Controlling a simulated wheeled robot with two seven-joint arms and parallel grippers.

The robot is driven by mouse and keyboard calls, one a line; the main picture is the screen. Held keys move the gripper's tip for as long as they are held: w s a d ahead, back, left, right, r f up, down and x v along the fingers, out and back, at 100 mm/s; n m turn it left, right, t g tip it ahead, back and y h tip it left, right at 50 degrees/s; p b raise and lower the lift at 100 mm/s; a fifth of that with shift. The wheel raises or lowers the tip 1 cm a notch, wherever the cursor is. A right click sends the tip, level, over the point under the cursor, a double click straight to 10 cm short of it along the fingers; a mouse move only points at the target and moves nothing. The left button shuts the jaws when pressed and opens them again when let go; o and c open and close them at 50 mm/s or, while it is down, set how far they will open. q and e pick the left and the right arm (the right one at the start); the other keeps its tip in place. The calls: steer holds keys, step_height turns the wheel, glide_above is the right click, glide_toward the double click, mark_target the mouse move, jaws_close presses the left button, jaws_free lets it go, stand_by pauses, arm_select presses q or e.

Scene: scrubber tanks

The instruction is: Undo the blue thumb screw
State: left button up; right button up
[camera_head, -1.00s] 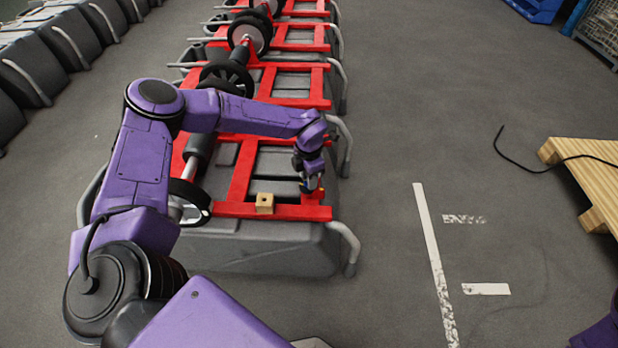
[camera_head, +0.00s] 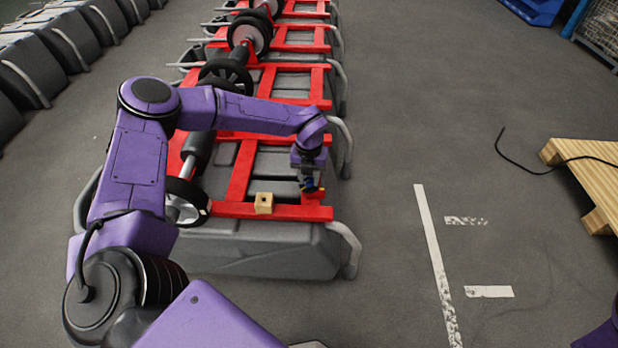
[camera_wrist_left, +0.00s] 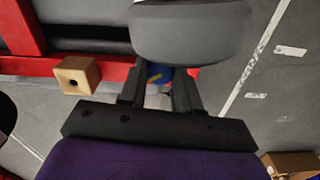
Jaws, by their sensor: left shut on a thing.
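The blue thumb screw (camera_head: 308,184) is a small blue thing at the near right part of the red frame (camera_head: 285,212) on the nearest grey tank (camera_head: 260,250). In the left wrist view the blue screw (camera_wrist_left: 158,74) shows between the two dark fingers, partly hidden by them and by a grey rounded part in front. My left gripper (camera_head: 310,188) points down over the red frame and is shut on the screw; it also shows in the left wrist view (camera_wrist_left: 158,92). A bit of yellow shows beside the blue. My right gripper is out of view.
A wooden block with a hole (camera_head: 264,203) sits on the red frame left of my gripper. More tanks with red frames and black wheels (camera_head: 226,76) stand behind. A wooden pallet (camera_head: 590,180) with a black cable lies at right. The floor between is clear.

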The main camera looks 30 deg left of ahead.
mark_target(309, 180)
arm_select(q)
steer(key=n, duration=0.2)
steer(key=n+b, duration=0.1)
steer(key=n, duration=0.2)
steer(key=shift+s+d+f+n+b, duration=0.1)
steer(key=shift+s+f+n+b, duration=0.05)
steer(key=shift+f+n+b, duration=0.2)
steer(key=shift+n+b, duration=0.75)
steer(key=shift+n, duration=1.4)
steer(key=shift+r, duration=0.1)
steer(key=o, duration=0.8)
step_height(309, 180, up, 11)
steer(key=shift+f+p, duration=0.2)
steer(key=shift+p, duration=0.5)
steer(key=shift+f, duration=0.1)
